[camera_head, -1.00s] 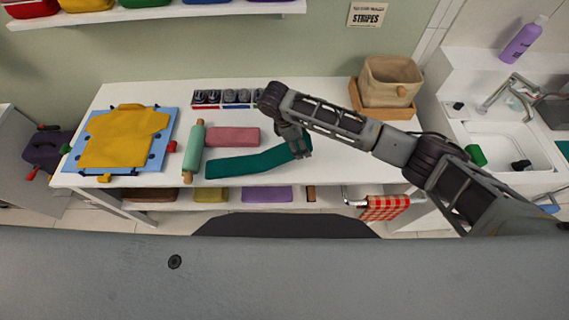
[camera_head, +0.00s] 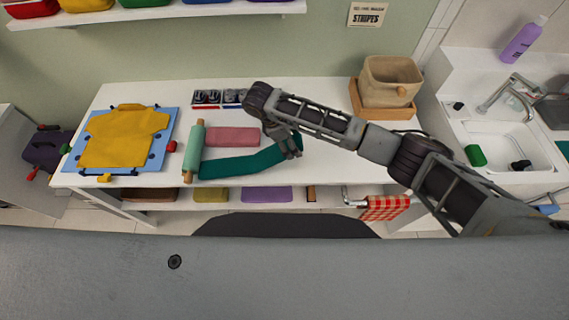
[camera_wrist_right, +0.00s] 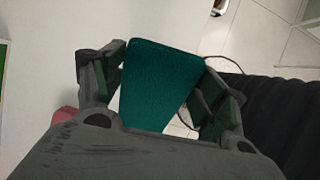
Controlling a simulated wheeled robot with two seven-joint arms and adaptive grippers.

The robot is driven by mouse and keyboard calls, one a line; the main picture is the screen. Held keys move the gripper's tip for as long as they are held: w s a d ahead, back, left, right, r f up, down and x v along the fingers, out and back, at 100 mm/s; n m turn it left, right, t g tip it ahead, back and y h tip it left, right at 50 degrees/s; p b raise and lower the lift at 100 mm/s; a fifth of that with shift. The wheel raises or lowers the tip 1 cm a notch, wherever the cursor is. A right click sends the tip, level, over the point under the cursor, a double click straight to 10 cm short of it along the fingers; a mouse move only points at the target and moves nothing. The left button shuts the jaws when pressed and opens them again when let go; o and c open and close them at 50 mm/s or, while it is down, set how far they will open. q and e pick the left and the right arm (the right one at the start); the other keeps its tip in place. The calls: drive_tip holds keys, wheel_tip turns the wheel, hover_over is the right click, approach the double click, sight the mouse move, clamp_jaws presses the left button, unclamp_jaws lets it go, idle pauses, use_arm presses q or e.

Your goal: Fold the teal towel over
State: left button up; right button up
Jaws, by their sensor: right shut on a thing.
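The teal towel (camera_head: 235,167) lies as a long strip on the white table, with its left part flat beside the green rolling pin. Its right end rises into my right gripper (camera_head: 291,152), which is shut on it. In the right wrist view the teal towel (camera_wrist_right: 160,85) fills the space between the two fingers of my right gripper (camera_wrist_right: 160,88). The fingertips and the exact grip are partly hidden by the towel. My left gripper is not in view.
The green rolling pin (camera_head: 194,150) touches or nearly touches the towel's left end. A folded pink cloth (camera_head: 231,137) lies just behind. A yellow shirt (camera_head: 125,138) on a blue board (camera_head: 168,125) lies left. A tan basket (camera_head: 390,82) stands back right. The table's right part is clear.

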drive_tip(key=shift+a+r, duration=0.1)
drive_tip(key=shift+a, duration=0.55)
drive_tip(key=shift+s+a+r+h, duration=0.15)
drive_tip(key=shift+a+r+h, duration=0.25)
drive_tip(key=shift+a, duration=0.3)
drive_tip(key=shift+s+a+r+h, duration=0.1)
drive_tip(key=shift+a+r+h, duration=0.2)
drive_tip(key=shift+a+r, duration=0.25)
drive_tip(key=shift+a, duration=0.2)
drive_tip(key=shift+a+r+h, duration=0.3)
drive_tip(key=shift+a+h, duration=0.1)
drive_tip(key=shift+a, duration=0.3)
drive_tip(key=shift+s+a+r+h, duration=0.1)
drive_tip(key=shift+a+r+h, duration=0.15)
drive_tip(key=shift+a, duration=0.2)
drive_tip(key=shift+s+a+r+h, duration=0.1)
drive_tip(key=shift+a+r+h, duration=0.15)
drive_tip(key=shift+a, duration=0.3)
